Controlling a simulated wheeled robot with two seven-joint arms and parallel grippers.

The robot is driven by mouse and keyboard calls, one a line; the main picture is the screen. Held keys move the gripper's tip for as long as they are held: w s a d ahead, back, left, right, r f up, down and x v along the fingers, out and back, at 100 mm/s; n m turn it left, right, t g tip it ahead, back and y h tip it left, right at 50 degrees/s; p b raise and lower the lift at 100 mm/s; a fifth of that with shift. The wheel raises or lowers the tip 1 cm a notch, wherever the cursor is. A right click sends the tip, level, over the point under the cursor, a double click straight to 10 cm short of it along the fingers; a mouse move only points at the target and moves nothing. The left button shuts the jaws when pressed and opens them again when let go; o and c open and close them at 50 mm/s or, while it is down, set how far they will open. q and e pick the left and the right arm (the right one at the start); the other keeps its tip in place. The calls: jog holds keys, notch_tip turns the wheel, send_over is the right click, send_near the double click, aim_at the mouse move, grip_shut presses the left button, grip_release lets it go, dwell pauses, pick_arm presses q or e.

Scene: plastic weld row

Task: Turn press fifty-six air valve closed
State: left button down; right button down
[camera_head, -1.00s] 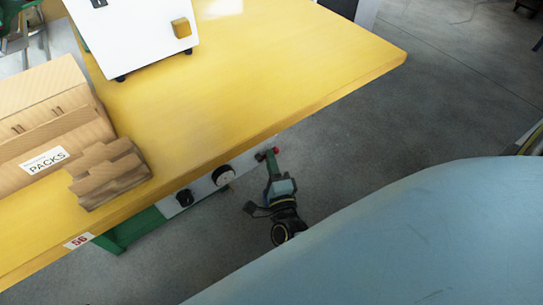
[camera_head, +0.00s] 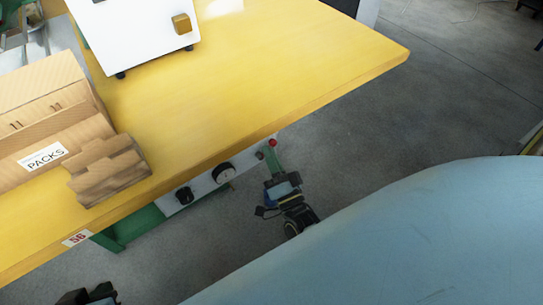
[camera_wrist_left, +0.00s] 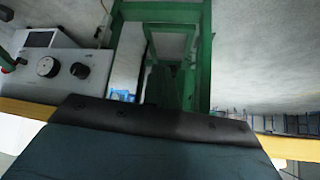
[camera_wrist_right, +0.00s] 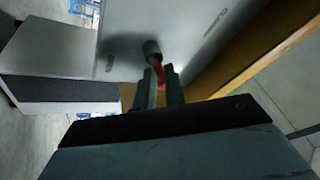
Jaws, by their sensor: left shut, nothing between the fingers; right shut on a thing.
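The air valve has a red lever (camera_wrist_right: 160,72) on a dark stem (camera_wrist_right: 152,48) on the panel's face in the right wrist view. Its red end (camera_head: 273,143) shows past the table edge in the head view. My right gripper (camera_wrist_right: 161,88) is shut on the lever, with a green finger on each side. It also shows in the head view (camera_head: 272,160). My left gripper is shut and empty; only its dark body (camera_head: 88,296) shows at the bottom left of the head view, and its fingertips are hard to make out. The tag 56 (camera_head: 77,239) is on the table's front edge.
The panel (camera_head: 205,184) under the yellow table edge carries a round gauge (camera_head: 223,173) and a black knob (camera_head: 184,196). Cardboard packs (camera_head: 45,125) and a white machine (camera_head: 135,35) stand on the table (camera_head: 270,80). Open floor lies to the right.

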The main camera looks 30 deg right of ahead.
jog(key=n+y, duration=0.1)
jog(key=n, duration=0.1)
jog(key=n+y, duration=0.1)
jog(key=n, duration=0.1)
jog(key=r+n+y, duration=0.1)
jog(key=shift+d+n+t, duration=0.1)
jog(key=shift+n+t, duration=0.2)
jog(key=shift+n, duration=0.1)
pick_arm(q)
jog(key=s+a+f+g+y+p, duration=0.1)
jog(key=s+a+f+g+p, duration=0.1)
jog(key=s, duration=0.4)
jog(key=shift+a+f+g, duration=0.4)
jog(key=shift+f+g, duration=0.5)
jog(key=shift+g, duration=0.2)
pick_arm(e)
jog(key=shift+a+r+n+g+y, duration=0.1)
jog(key=shift+a+n+g+y, duration=0.1)
jog(key=shift+n+y, duration=1)
jog(key=shift+a+r+n+g+y, duration=0.15)
jog(key=shift+n+y, duration=0.4)
jog(key=shift+n, duration=1.3)
jog(key=shift+a+r+n+g+y, duration=0.1)
jog(key=shift+a+n+g+y, duration=0.15)
jog(key=shift+n+y, duration=0.95)
pick_arm(q)
jog(key=shift+f, duration=0.15)
pick_arm(e)
jog(key=shift+n, duration=0.55)
